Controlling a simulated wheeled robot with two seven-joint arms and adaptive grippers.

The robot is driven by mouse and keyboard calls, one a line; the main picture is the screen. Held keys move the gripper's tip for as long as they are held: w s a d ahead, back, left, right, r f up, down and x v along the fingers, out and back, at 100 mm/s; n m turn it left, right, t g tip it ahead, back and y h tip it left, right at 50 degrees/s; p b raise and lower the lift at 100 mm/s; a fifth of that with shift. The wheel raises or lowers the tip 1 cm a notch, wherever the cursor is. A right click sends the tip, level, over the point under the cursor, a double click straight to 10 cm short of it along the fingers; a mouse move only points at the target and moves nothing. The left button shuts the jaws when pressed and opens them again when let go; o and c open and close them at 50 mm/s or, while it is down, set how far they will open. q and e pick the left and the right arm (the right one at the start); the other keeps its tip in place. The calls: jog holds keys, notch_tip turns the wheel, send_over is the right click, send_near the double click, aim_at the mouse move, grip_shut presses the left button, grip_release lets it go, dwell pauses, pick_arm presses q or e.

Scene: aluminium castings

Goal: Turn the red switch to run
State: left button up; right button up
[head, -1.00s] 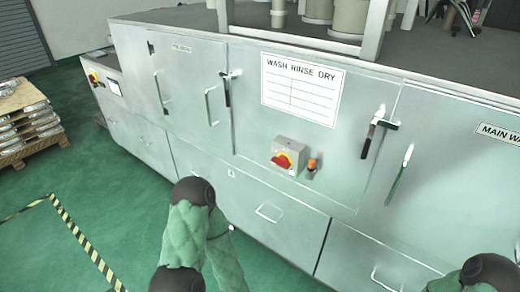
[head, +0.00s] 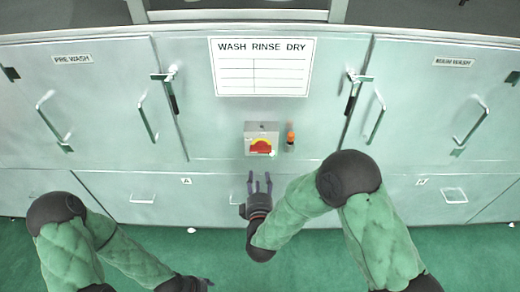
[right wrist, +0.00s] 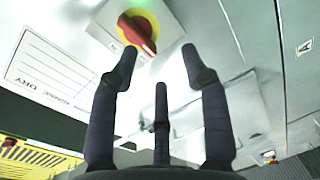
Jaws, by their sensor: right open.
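The red switch (head: 261,147) sits on a yellow plate on a small grey box, fixed to the machine front below the WASH RINSE DRY sign. In the right wrist view the red switch (right wrist: 138,33) is near the top, its handle lying at a slant; I cannot read its position marks. My right gripper (head: 260,178) is open and empty, just below the box in the picture, fingers pointing up at it. In the right wrist view its spread fingers (right wrist: 158,60) are apart from the switch. My left gripper (head: 203,283) is low at the bottom edge, its fingers unclear.
An orange-topped fitting (head: 290,138) stands just right of the box. The WASH RINSE DRY sign (head: 262,67) is above. Door handles (head: 148,118) and latches (head: 354,90) stick out on both sides. Green floor (head: 325,255) lies in front of the machine.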

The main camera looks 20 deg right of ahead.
aim_at(261, 152)
jog(key=shift+n+t+h, duration=0.4)
jog(key=shift+n+t, duration=0.1)
jog(key=w+d+r, duration=0.1)
jog(key=w, duration=0.2)
jog(key=w+d+r+b, duration=0.1)
jog(key=w, duration=0.2)
jog(key=w+d+b, duration=0.1)
jog(key=w, duration=0.3)
jog(key=shift+d+r, duration=0.25)
jog(key=shift+r, duration=0.15)
jog(key=shift+s, duration=0.1)
grip_shut()
